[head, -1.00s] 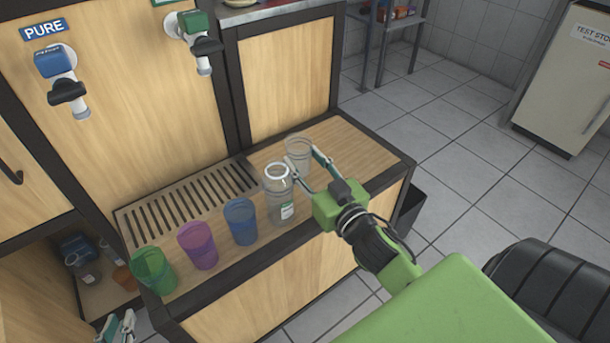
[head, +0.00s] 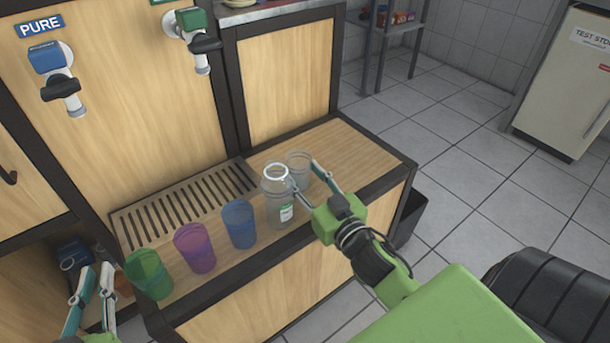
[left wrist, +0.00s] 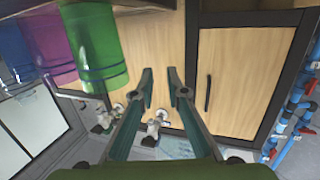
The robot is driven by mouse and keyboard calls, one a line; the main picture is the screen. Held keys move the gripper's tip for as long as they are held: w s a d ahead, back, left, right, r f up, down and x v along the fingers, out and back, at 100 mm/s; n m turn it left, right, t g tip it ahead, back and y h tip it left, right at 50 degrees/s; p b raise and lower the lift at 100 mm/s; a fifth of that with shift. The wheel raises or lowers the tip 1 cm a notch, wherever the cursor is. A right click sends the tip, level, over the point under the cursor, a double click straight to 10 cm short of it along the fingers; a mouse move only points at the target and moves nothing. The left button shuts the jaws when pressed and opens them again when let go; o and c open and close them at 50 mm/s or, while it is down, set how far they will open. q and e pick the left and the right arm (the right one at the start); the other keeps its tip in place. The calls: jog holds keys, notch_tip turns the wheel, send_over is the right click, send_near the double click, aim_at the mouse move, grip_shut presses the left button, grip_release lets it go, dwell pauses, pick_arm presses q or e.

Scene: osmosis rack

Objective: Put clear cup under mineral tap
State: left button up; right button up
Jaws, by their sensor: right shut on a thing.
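The clear cup (head: 297,158) is at the right of the row on the wooden counter, partly behind a clear bottle. My right gripper (head: 307,175) is shut on this cup, with a finger on each side; whether the cup is off the counter is hard to tell. A green-topped tap (head: 199,38) is on the upper panel, above the slatted drain; its sign is cut off, so I cannot read it as mineral. My left gripper (head: 97,270) is open and empty at the lower left. Its spread fingers show in the left wrist view (left wrist: 162,85).
The clear bottle (head: 279,200) stands right beside my right gripper. Blue (head: 238,225), purple (head: 195,250) and green (head: 149,275) cups stand along the counter's front. The drain grille (head: 185,212) is bare. A blue tap (head: 58,75) under a PURE sign is further left.

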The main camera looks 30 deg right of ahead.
jog(key=o, duration=0.5)
